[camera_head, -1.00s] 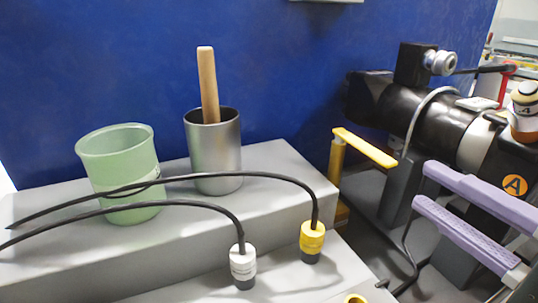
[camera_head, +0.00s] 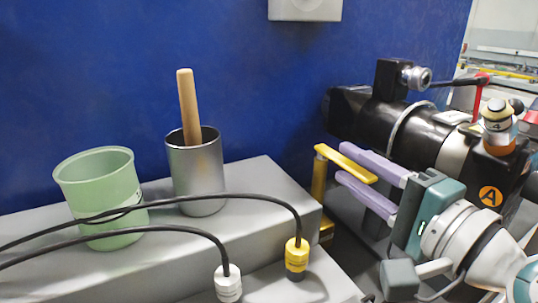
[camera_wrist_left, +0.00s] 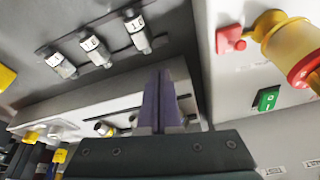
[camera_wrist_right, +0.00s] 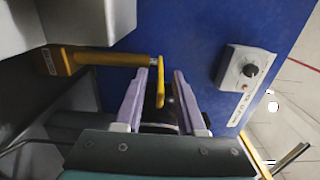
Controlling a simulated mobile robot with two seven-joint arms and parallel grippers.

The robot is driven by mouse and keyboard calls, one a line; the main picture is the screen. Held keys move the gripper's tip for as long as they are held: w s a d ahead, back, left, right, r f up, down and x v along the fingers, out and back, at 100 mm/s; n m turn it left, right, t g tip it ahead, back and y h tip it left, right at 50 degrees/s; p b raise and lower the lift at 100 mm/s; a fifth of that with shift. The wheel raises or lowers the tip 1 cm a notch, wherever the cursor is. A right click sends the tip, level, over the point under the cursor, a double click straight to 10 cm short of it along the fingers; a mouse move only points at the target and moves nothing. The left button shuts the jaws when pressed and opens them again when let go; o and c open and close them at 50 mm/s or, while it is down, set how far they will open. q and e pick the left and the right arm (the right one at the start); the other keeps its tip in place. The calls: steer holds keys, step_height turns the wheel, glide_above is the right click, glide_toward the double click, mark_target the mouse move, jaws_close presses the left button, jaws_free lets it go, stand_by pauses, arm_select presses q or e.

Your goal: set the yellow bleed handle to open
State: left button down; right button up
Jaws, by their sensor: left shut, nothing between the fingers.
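The yellow bleed handle (camera_head: 347,163) is a flat yellow bar on a yellow upright, beside the grey ledge's right end. My right gripper (camera_head: 342,161) has its two lilac fingers apart, one on each side of the bar's free end. In the right wrist view the handle (camera_wrist_right: 105,58) reaches in from the left, and its end lies between the fingers (camera_wrist_right: 160,74). A gap shows toward the right finger; contact with the left one I cannot tell. My left gripper (camera_wrist_left: 160,78) shows only in its wrist view, fingers together and empty, before a panel.
On the ledge (camera_head: 255,180) are a green cup (camera_head: 100,185) and a metal cup (camera_head: 195,170) with a wooden stick. Black cables end in a yellow plug (camera_head: 297,255) and a white plug (camera_head: 228,283). A knob box (camera_wrist_right: 245,72) is on the blue wall.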

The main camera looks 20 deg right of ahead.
steer(key=shift+c, duration=0.4)
jaws_close()
stand_by(1.0)
